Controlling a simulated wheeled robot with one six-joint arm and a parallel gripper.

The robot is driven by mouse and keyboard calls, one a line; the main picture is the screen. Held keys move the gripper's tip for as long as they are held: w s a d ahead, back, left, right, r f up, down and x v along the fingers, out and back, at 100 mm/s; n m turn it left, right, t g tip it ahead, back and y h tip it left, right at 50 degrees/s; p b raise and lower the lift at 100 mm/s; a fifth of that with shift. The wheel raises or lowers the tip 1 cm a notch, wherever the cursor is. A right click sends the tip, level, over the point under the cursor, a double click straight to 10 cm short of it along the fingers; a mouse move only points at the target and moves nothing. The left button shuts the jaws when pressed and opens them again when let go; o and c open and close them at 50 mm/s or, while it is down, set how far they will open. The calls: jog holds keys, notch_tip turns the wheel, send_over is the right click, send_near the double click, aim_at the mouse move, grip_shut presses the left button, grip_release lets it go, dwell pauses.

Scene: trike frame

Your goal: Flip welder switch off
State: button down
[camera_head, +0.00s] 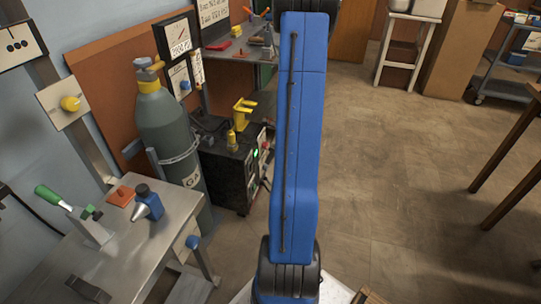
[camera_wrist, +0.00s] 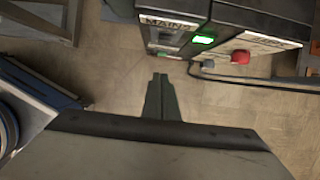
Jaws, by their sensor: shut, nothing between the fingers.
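The welder (camera_head: 228,172) is a dark box on the floor beside the gas cylinder in the head view. Its front panel faces right, partly behind my blue arm. In the wrist view the welder (camera_wrist: 255,18) fills the top. It shows a label reading MAINS, a lit green lamp (camera_wrist: 203,40) and a red knob (camera_wrist: 240,57). The switch's own position is too small and dark to tell. My gripper (camera_wrist: 160,77) is shut and empty, its fingertips below the panel in the picture and apart from the lamp. The head view does not show my gripper.
A grey gas cylinder (camera_head: 168,130) stands left of the welder. Black cables (camera_wrist: 255,84) run from the panel's right side. Open floor (camera_head: 400,170) lies to the right.

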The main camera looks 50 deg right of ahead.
aim_at(252, 167)
jog(key=w+a+f, duration=0.2)
jog(key=w+f, duration=0.2)
jog(key=w, duration=0.1)
jog(key=shift+w+a+f, duration=0.15)
jog(key=shift+w+f, duration=0.1)
jog(key=shift+f, duration=0.15)
jog(key=shift+w+a, duration=0.1)
jog(key=shift+w, duration=0.1)
dwell(0.3)
jog(key=shift+r, duration=0.15)
jog(key=shift+r, duration=0.7)
